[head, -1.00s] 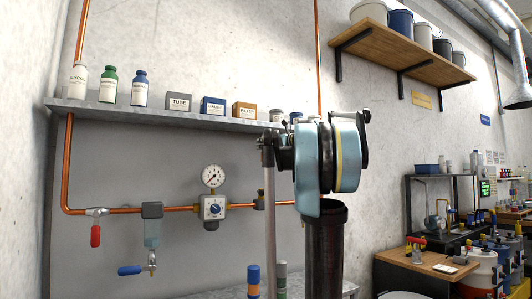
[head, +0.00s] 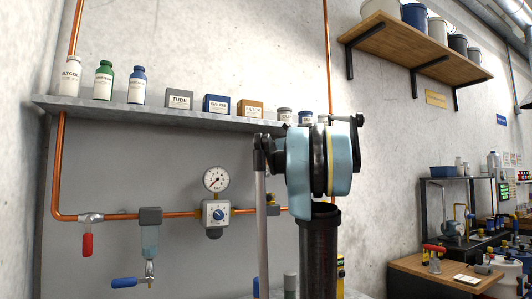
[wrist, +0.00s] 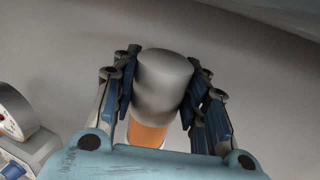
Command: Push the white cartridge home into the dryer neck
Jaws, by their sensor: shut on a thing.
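In the wrist view my gripper (wrist: 160,85) is shut on a pale grey-white cylinder (wrist: 165,72), with a finger pressed on each side. It has a rounded end and an orange band (wrist: 150,132) lower down. It looks like the white cartridge, though shading makes its colour uncertain. Its far end is hidden behind my blue gripper body. In the head view my own arm fills the middle, and neither my gripper nor the held cylinder shows. I cannot make out the dryer neck in either view.
A pressure gauge (head: 216,179) sits above a regulator (head: 215,213) on the copper pipe (head: 180,214). The gauge edge also shows in the wrist view (wrist: 14,110). A shelf (head: 190,116) with bottles and boxes runs above.

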